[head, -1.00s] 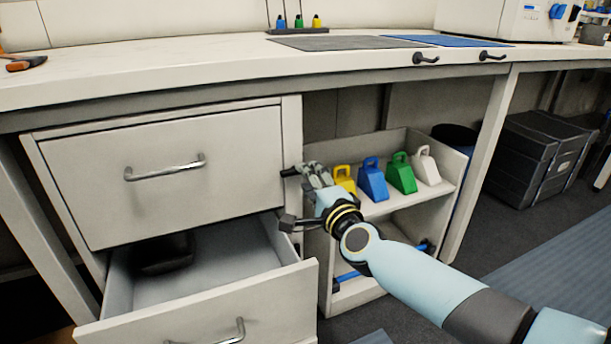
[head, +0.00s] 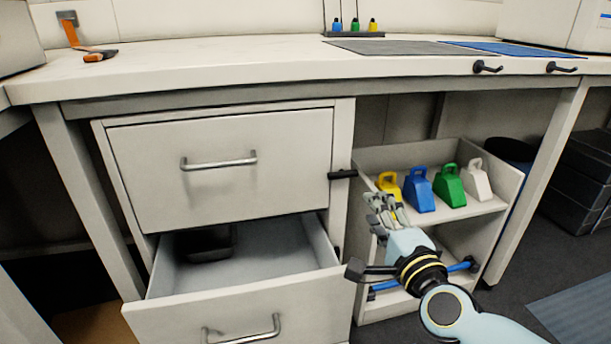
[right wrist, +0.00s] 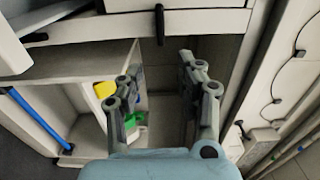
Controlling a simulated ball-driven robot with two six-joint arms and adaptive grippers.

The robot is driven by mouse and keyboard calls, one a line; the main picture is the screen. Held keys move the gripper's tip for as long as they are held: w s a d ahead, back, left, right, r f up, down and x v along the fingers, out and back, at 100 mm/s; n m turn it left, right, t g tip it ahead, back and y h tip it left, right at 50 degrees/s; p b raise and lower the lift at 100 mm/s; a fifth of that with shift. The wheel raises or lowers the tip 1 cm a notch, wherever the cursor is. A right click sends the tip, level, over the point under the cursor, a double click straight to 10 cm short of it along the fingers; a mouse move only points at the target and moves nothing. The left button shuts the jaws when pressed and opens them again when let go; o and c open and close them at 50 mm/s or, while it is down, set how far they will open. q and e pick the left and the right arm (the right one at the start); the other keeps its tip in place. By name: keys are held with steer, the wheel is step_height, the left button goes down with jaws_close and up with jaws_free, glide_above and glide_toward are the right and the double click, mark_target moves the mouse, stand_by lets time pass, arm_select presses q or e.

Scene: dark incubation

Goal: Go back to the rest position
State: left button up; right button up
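My left gripper is in neither current view. The lower drawer (head: 240,308) is pulled out, with a dark tray (head: 208,246) inside at the back left. The upper drawer (head: 220,180) is shut.
A shelf unit (head: 476,244) holds yellow, blue (head: 420,193), green (head: 449,188) and white (head: 476,183) handled blocks. The white bench top (head: 200,68) overhangs drawers and shelf. Dark cases (head: 580,185) stand at the right. Floor at the lower right is clear.

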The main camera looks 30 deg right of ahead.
steer(key=s+a+f+n+g+y+p, duration=0.1)
steer(key=s+f+n+g+p, duration=0.3)
steer(key=s+f, duration=0.45)
steer(key=s+a+f+n+g+y+p, duration=0.2)
steer(key=s+f+n+g+p, duration=0.25)
steer(key=f, duration=0.65)
arm_select(q)
step_height(320, 180, up, 8)
steer(key=s+d+p, duration=0.1)
steer(key=s+d, duration=0.1)
steer(key=shift+d+p, duration=0.25)
steer(key=shift+p, duration=0.1)
arm_select(e)
steer(key=s+f+n+g, duration=0.3)
steer(key=s+f+n, duration=0.1)
steer(key=s, duration=0.7)
steer(key=s+f+n+g, duration=0.2)
steer(key=s+f+n, duration=0.2)
steer(key=s, duration=0.7)
steer(key=s+f+n+g, duration=0.3)
steer(key=s+f+n, duration=0.1)
steer(key=s, duration=0.7)
steer(key=shift+s+a+f+n+g, duration=0.15)
steer(key=shift+a+f+n+g, duration=0.2)
steer(key=shift+f, duration=0.4)
